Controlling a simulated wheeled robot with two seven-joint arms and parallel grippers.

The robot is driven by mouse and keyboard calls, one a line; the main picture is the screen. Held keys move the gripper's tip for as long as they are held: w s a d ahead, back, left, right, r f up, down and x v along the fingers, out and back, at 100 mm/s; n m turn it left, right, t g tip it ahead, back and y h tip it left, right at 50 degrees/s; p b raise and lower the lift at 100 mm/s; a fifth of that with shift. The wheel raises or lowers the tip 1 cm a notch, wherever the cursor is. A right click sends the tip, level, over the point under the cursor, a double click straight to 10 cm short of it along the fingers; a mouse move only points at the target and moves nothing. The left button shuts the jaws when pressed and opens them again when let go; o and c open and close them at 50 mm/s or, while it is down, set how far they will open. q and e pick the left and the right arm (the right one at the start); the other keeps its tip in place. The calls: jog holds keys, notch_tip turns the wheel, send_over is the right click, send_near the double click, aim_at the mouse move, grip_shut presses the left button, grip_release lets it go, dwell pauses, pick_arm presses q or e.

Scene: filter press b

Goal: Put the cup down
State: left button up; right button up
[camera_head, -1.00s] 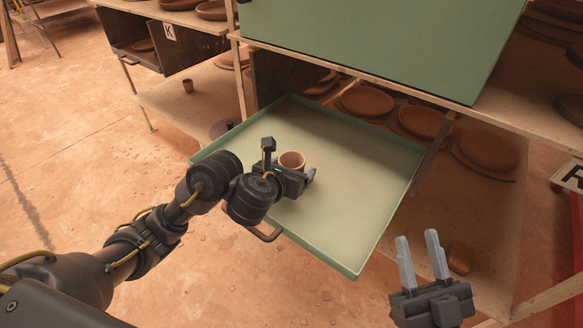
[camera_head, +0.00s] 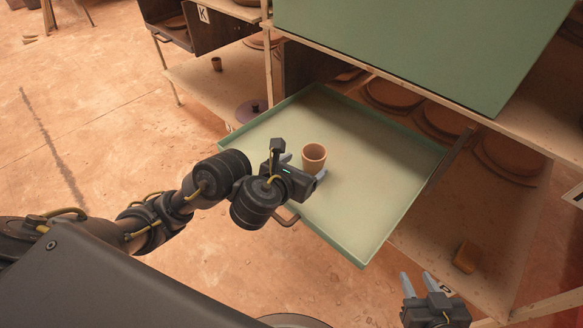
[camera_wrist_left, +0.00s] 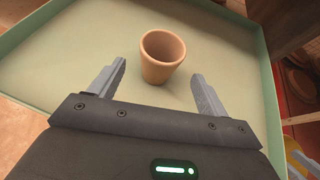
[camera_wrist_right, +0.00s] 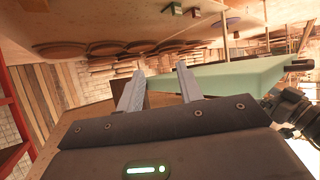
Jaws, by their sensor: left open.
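A small tan clay cup (camera_head: 314,153) stands upright on the pale green floor of a pulled-out drawer tray (camera_head: 366,215). It also shows in the left wrist view (camera_wrist_left: 160,66), empty, its rim facing up. My left gripper (camera_head: 304,168) is low over the tray next to the cup. In the left wrist view its fingers are spread, with clear gaps on both sides of the cup, which sits around and just beyond the fingertips. My right gripper (camera_head: 416,277) is open and empty, away from the tray at the lower right.
A large green panel (camera_head: 425,45) overhangs the tray's back. Wooden shelves with several round clay dishes (camera_head: 394,95) lie behind and to the right. A small brown block (camera_head: 465,257) is on a lower board. Another small cup (camera_head: 217,63) stands on the left shelf. The tray's right side is clear.

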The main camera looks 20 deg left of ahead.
pick_arm(q)
jog(key=shift+p+v, duration=2.25)
jog(key=shift+v, duration=0.4)
pick_arm(e)
jog(key=s+d+f+m+g+h, duration=0.2)
jog(key=s+d+f+g+h, duration=0.1)
jog(key=s+d+f+g, duration=0.5)
jog(key=shift+s+f+h, duration=0.4)
jog(key=shift+s+f, duration=0.2)
jog(key=shift+f, duration=0.25)
jog(key=shift+a, duration=0.1)
